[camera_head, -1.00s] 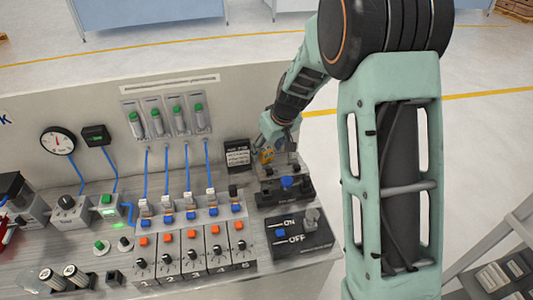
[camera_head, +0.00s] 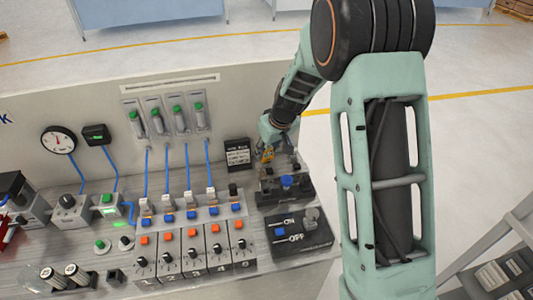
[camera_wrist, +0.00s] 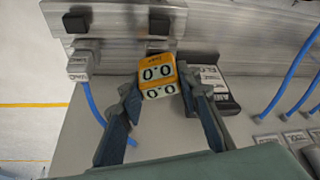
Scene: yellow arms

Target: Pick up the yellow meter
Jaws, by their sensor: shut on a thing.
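In the head view the meter (camera_head: 267,155) is a small yellow patch under my gripper (camera_head: 268,146), at the right end of the panel, just above a black block with a blue knob (camera_head: 287,182). Whether the meter touches anything below it is hard to tell.
A dark labelled box (camera_head: 237,154) stands just left of the meter. Blue cables (camera_head: 187,168) run down to a row of switches. An ON/OFF box (camera_head: 297,236) lies in front.

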